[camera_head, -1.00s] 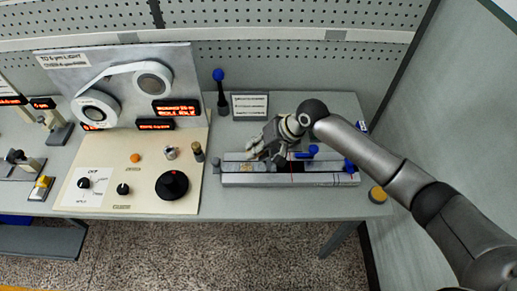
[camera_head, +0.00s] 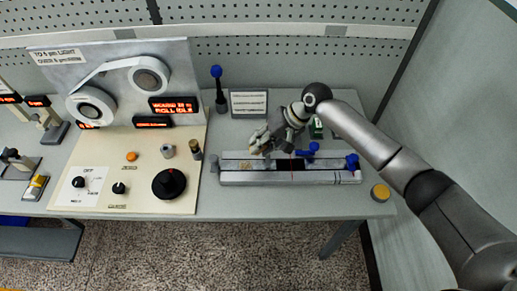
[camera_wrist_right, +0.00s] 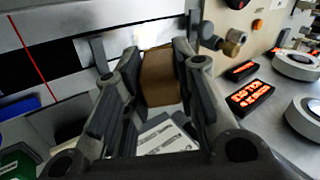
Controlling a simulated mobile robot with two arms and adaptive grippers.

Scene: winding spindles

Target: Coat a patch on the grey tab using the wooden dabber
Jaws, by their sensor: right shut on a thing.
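My right gripper (camera_head: 258,143) is over the back edge of the long grey fixture (camera_head: 290,178), toward its left part. In the right wrist view the fingers (camera_wrist_right: 160,80) are closed on a brown wooden block (camera_wrist_right: 158,75), which looks like the wooden dabber. The fingers hide its sides, and I cannot tell whether its far end touches anything. A small grey plate (camera_wrist_right: 98,52), perhaps the grey tab, stands at the fixture's edge in the wrist view. A tan patch (camera_head: 246,165) shows on the fixture's top near its left end. My left gripper is not in view.
Blue knobs (camera_head: 313,148) stand on the fixture's right half. A green box (camera_head: 317,128) sits behind it. A placard (camera_head: 249,104) and blue-topped post (camera_head: 217,88) are at the back. The control panel (camera_head: 140,185) lies to the left. A yellow button (camera_head: 380,192) is front right.

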